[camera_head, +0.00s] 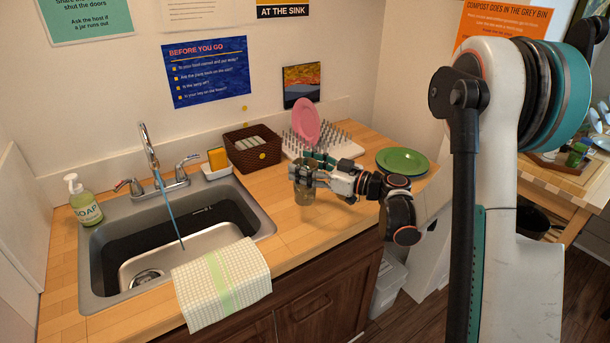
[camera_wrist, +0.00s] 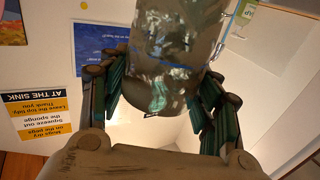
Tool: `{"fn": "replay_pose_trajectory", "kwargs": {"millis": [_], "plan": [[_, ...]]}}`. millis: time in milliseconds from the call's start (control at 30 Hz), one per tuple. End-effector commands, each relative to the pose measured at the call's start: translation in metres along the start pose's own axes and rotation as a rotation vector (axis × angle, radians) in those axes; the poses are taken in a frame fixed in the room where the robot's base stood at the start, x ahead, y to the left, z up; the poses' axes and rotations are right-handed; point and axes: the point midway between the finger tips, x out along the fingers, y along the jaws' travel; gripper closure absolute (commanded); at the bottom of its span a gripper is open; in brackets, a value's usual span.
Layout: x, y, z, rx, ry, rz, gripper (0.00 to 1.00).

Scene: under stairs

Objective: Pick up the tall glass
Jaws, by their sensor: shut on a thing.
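The tall glass (camera_head: 304,192) is a clear, brownish-looking tumbler on the wooden counter, to the right of the sink. My gripper (camera_head: 306,177) reaches it from the right and is shut around its upper part. In the wrist view the glass (camera_wrist: 172,60) fills the top middle, between the green-padded fingers of my gripper (camera_wrist: 165,92). The glass looks upright in the head view. I cannot tell whether its base touches the counter.
A sink (camera_head: 180,238) with a tap and a draped checked towel (camera_head: 221,283) lies left. Behind stand a dark basket (camera_head: 252,149), a sponge holder (camera_head: 217,171), and a peg rack (camera_head: 345,150) with a pink plate (camera_head: 306,120). A green plate (camera_head: 402,161) lies right. Bare counter surrounds the glass.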

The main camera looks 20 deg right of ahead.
Motion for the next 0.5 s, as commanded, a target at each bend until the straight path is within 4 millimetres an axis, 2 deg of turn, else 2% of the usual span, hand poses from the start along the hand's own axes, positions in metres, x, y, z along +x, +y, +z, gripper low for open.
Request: {"fn": "replay_pose_trajectory", "kwargs": {"millis": [33, 200, 400, 500], "plan": [[0.000, -0.001, -0.018, 0.000, 0.001, 0.000, 0.87], [0.000, -0.001, -0.068, 0.000, 0.001, 0.000, 0.87], [0.000, -0.001, -0.115, 0.000, 0.000, 0.000, 0.87], [0.000, -0.001, -0.131, 0.000, 0.000, 0.000, 0.87]]}}
